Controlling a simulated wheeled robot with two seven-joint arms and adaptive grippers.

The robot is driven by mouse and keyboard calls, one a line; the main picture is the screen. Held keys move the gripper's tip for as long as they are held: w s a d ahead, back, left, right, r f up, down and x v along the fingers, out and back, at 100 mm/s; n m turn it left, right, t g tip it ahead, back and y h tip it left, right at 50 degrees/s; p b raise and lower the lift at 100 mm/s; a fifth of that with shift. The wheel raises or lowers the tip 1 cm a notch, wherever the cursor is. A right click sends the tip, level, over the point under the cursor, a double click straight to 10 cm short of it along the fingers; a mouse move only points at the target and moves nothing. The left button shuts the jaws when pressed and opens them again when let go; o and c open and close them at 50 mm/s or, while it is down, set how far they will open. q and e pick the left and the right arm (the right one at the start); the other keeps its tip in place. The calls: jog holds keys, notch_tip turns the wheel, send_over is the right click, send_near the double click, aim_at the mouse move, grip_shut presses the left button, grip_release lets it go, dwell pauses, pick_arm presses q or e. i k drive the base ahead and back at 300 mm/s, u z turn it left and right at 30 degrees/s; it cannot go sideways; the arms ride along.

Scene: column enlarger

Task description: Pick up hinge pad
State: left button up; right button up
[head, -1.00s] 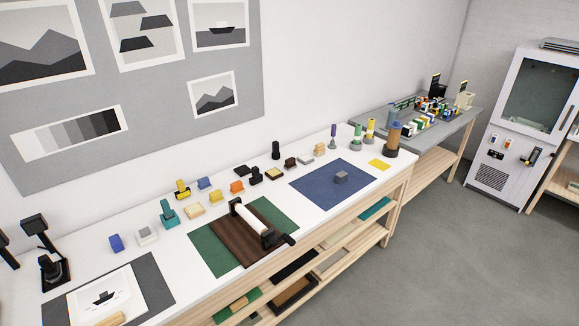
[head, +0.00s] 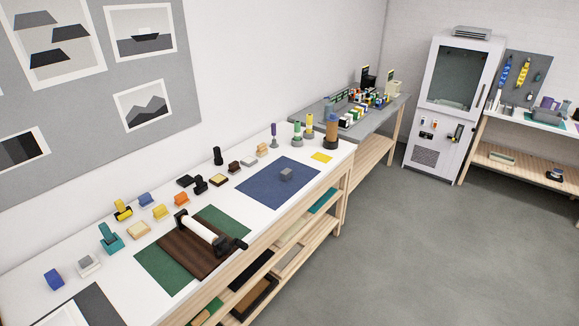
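I cannot tell which item is the hinge pad. A grey block (head: 286,174) lies on the blue mat (head: 262,191). Neither of my grippers is in view.
A white roller (head: 203,229) in black mounts stands over a dark brown board on a green mat (head: 165,275). A grey table (head: 378,112) with many coloured items stands beyond, then a white cabinet (head: 424,155) and another bench (head: 500,170). The grey floor (head: 430,260) at right is clear.

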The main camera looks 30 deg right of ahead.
aim_at(234, 166)
jog(key=z, duration=2.3)
jog(key=i, duration=3.6)
jog(key=u, duration=4.1)
